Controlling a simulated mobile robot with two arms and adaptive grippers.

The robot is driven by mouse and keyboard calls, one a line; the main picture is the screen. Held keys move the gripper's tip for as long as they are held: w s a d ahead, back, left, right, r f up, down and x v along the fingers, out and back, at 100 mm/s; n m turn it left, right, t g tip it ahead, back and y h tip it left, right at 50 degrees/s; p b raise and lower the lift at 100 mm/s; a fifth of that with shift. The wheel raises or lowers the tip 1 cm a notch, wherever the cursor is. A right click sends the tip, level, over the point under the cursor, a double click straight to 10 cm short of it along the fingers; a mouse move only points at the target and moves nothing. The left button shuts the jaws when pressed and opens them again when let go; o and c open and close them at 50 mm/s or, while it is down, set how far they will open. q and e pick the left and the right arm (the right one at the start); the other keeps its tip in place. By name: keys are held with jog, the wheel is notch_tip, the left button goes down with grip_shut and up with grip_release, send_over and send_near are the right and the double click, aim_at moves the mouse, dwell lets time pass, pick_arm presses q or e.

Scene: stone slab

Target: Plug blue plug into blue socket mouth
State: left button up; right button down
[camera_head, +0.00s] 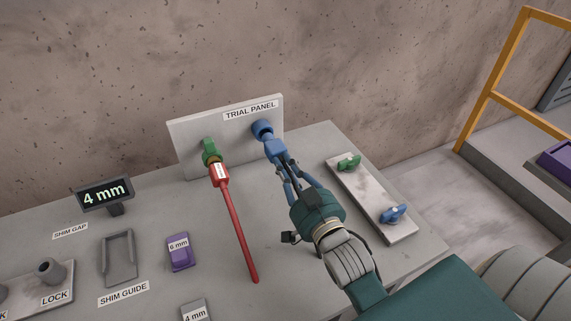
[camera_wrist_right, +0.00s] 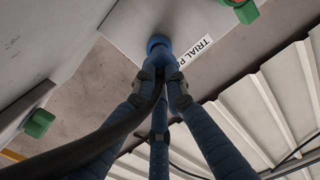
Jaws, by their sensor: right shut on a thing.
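The trial panel (camera_head: 190,140) stands upright at the back of the slab. The blue socket (camera_head: 262,129) is on its right part, mouth facing out. The blue plug (camera_head: 275,150) is in line with the socket and meets its mouth; I cannot tell how deep it sits. My right gripper (camera_head: 284,166) is shut on the blue plug. In the right wrist view the gripper's fingertips (camera_wrist_right: 157,90) flank the plug (camera_wrist_right: 160,62), with the blue socket (camera_wrist_right: 158,43) just beyond. My left gripper is not in view.
A green socket (camera_head: 209,147) left of the blue one has a long red-handled piece (camera_head: 238,230) at it. A plate (camera_head: 370,195) with green and blue pieces lies to the right. A purple 6 mm shim (camera_head: 180,251) and shim guide (camera_head: 133,258) are at left.

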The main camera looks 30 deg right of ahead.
jog(key=shift+w+d+p, duration=0.1)
jog(key=shift+w+p, duration=0.4)
jog(key=shift+w, duration=1.55)
jog(key=c, duration=1.7)
grip_release()
jog(key=shift+s, duration=0.15)
jog(key=s, duration=1.1)
jog(key=shift+s+a, duration=0.35)
